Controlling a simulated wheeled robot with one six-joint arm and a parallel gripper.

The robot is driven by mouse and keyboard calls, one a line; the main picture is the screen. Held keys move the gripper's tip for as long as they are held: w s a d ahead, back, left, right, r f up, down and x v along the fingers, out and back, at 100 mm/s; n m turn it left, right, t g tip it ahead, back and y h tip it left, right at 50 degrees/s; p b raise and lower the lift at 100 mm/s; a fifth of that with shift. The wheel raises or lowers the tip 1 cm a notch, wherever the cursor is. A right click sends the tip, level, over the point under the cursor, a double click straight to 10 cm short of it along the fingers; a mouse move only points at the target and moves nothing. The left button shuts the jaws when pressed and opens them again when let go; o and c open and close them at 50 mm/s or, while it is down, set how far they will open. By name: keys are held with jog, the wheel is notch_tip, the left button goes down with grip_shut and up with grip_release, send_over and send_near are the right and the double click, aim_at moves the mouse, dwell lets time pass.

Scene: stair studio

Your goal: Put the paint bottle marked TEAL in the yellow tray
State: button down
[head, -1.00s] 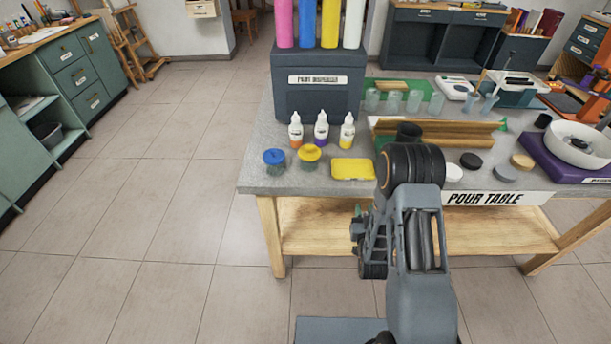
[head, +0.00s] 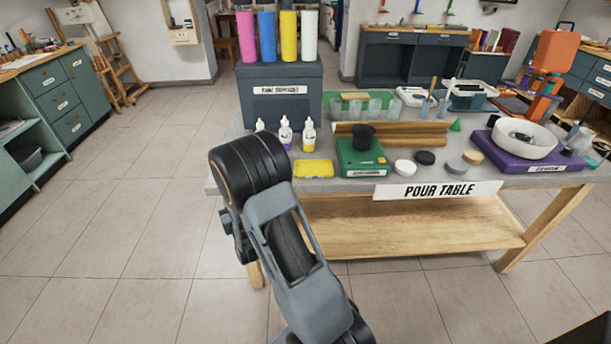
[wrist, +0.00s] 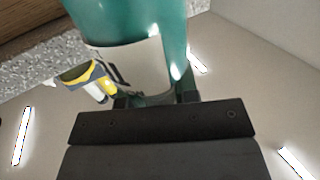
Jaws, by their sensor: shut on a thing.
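In the wrist view a teal bottle (wrist: 135,25) with a pale label fills the top middle; its lettering is not readable. My gripper (wrist: 155,100) is shut on it. The bottle appears held over the floor near the table's edge. In the head view my arm hides the gripper and the held bottle. The yellow tray (head: 314,169) lies on the pour table (head: 228,186) near its front left edge, just right of my arm, and looks empty.
White-capped paint bottles (head: 309,136) stand behind the tray. A green scale (head: 361,158) bearing a black cup (head: 363,137) stands right of it. A dark paint dispenser (head: 280,98) is at the back. Open floor lies left of the table.

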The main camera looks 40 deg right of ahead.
jog(key=s+d+r+m+g+h+b, duration=0.4)
jog(key=s+d+r+m+g+h, duration=0.15)
jog(key=d+r, duration=0.55)
jog(key=s+d+r+m+g+h+b, duration=0.4)
jog(key=s+d+r+h, duration=0.2)
jog(key=d+r, duration=0.5)
jog(key=w+d+f+b, duration=0.5)
jog(key=d+f+b, duration=0.3)
jog(key=d+f, duration=0.2)
jog(key=shift+d, duration=0.55)
jog(key=shift+s+f, duration=0.1)
jog(key=shift+f, duration=0.05)
